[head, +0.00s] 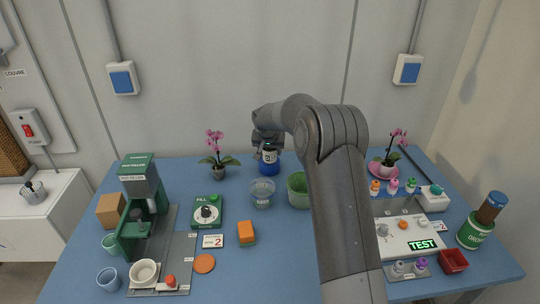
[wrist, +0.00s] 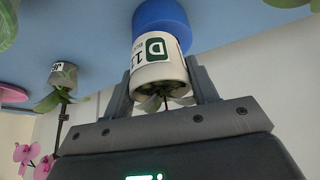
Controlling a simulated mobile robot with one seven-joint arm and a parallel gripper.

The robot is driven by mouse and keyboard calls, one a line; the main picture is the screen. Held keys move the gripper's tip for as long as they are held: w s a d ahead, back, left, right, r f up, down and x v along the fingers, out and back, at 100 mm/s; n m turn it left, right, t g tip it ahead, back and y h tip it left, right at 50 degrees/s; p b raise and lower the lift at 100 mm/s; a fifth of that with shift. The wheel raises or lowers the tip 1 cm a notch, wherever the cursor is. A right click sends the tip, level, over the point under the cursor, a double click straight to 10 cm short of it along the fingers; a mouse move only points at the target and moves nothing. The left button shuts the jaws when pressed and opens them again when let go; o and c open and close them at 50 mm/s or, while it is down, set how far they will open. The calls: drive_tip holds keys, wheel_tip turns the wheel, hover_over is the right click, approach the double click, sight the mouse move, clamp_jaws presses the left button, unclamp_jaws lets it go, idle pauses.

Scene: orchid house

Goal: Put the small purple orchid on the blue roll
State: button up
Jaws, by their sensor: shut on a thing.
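My gripper (head: 268,137) is shut on a small white labelled pot (wrist: 157,68) with green leaves, the small purple orchid; its fingers (wrist: 163,85) lie on either side of the pot. Its flowers are hidden in both views. The pot also shows below the gripper in the head view (head: 270,154). The blue roll (head: 268,169) stands directly under the pot and also shows in the wrist view (wrist: 160,17). Pot and roll look lined up and close; I cannot tell whether the pot's weight rests on the roll.
A pink orchid (head: 217,150) stands to the left, another (head: 391,150) on a pink saucer to the right. Blue table surface is free between the left orchid and the roll.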

drive_tip(key=shift+f, duration=1.05)
drive_tip(key=o, duration=1.1)
drive_tip(key=shift+f, duration=0.15)
drive_tip(key=shift+o, duration=0.2)
